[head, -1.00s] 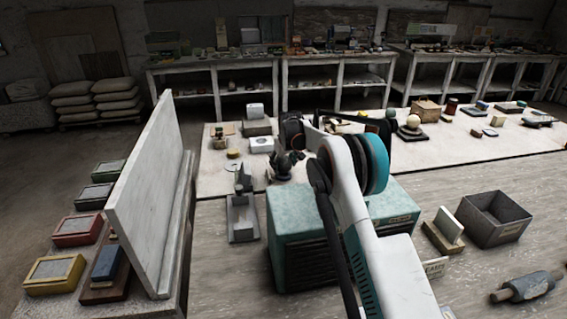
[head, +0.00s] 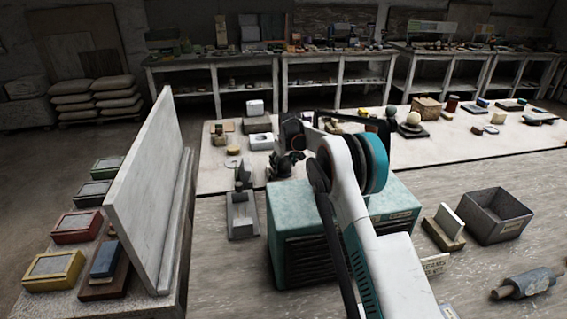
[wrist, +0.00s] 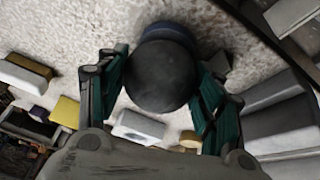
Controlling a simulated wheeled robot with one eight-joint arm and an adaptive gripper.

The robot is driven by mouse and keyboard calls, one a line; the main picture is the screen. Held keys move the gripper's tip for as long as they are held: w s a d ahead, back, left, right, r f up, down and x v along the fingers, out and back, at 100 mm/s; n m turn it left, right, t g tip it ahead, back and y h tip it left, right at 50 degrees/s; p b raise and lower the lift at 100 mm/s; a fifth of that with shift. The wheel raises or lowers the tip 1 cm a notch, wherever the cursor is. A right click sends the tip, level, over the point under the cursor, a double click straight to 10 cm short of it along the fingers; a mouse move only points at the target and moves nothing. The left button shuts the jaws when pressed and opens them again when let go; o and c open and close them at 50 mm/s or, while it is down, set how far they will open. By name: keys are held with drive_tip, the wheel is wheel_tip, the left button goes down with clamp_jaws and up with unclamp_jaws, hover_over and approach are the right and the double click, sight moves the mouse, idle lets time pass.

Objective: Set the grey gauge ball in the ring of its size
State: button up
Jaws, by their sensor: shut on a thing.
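In the wrist view a dark grey ball (wrist: 160,76) sits between the two green-lined fingers of my gripper (wrist: 162,88), which is shut on it. A dark blue rounded thing (wrist: 168,32) shows just beyond the ball; I cannot tell if they touch. In the head view my gripper (head: 286,164) is above the pale bench, behind the teal cabinet, and the ball is not clear there. I cannot tell which ring matches the ball.
A white upright panel (head: 148,195) stands at the left, beside coloured framed boxes. A teal cabinet (head: 296,202) is in front of my gripper. A white block (head: 262,142) and other small pieces lie close by. An open grey box (head: 497,215) is at the right.

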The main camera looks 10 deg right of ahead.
drive_tip(key=o, duration=1.8)
drive_tip(key=shift+r, duration=0.1)
drive_tip(key=shift+r+p, duration=1)
drive_tip(key=shift+r, duration=0.95)
